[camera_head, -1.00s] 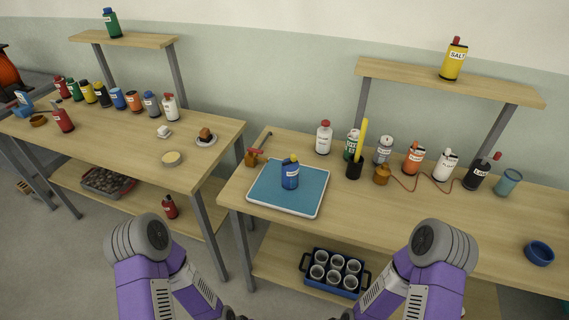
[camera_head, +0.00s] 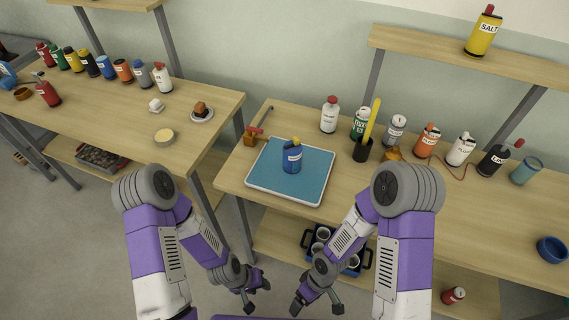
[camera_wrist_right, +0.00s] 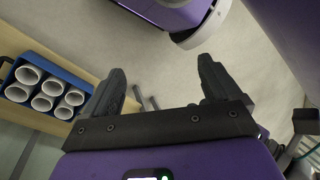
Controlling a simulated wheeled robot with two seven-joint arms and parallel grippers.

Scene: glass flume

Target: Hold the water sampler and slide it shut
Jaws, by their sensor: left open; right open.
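A blue cylinder (camera_head: 292,158) with a white label and a small yellow part on top stands upright on a blue mat with a pale rim (camera_head: 268,195). It looks like the water sampler, but its label is too small to read. My left gripper (camera_head: 259,298) is open and empty, low in front of the bench. My right gripper (camera_head: 316,308) is open beside it, also apart from the cylinder. The right wrist view shows nothing between the right gripper's fingers (camera_wrist_right: 160,72); the cylinder is not in that view.
Several bottles stand along the back, including a white one (camera_head: 330,115) and a black one (camera_head: 493,160). A black holder (camera_head: 362,150) with a yellow stick stands right of the mat. A blue crate of cups (camera_wrist_right: 45,72) sits on the lower shelf.

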